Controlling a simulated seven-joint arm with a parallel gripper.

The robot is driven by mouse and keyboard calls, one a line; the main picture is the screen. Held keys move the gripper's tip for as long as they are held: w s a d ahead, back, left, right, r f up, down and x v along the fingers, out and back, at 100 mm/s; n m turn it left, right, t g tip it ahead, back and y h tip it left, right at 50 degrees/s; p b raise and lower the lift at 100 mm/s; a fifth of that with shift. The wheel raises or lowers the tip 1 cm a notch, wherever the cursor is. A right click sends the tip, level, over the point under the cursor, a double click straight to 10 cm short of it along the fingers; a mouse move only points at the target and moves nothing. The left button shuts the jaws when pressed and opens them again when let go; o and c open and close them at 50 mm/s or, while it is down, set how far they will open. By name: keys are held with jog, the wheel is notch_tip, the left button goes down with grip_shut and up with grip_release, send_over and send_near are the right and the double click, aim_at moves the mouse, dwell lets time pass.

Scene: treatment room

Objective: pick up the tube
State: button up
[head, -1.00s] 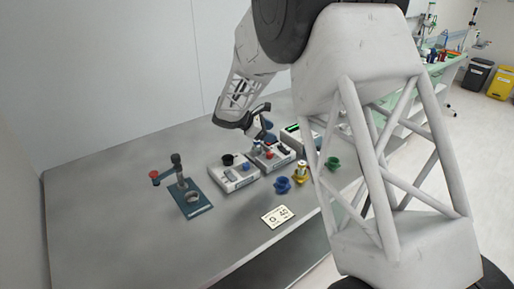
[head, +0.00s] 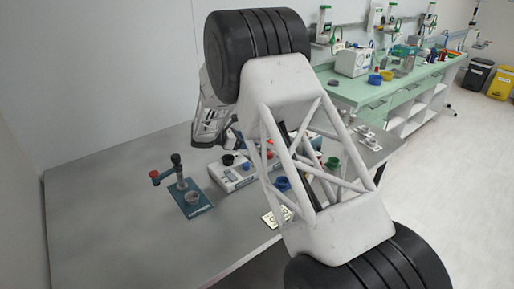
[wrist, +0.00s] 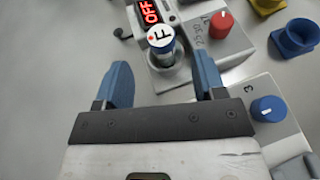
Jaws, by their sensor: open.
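In the wrist view a tube (wrist: 161,44) with a blue body and a white top marked "F" and a red dot stands in a round holder on a grey device (wrist: 225,52). The device has a red knob and a lit red display reading "OFF". My gripper (wrist: 161,63) is open, its two blue fingers apart and empty. The tube shows just beyond the fingertips, roughly centred between them. I cannot tell the height gap. In the head view my arm hides the tube and most of the gripper.
A second device with a blue knob (wrist: 268,108) sits close to the right finger. A blue cup (wrist: 295,38) and a yellow cup (wrist: 267,5) stand further right.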

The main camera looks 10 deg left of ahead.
jog(key=shift+x, duration=1.3)
jog(key=shift+x, duration=2.65)
jog(key=shift+s, duration=0.15)
jog(key=c, duration=1.1)
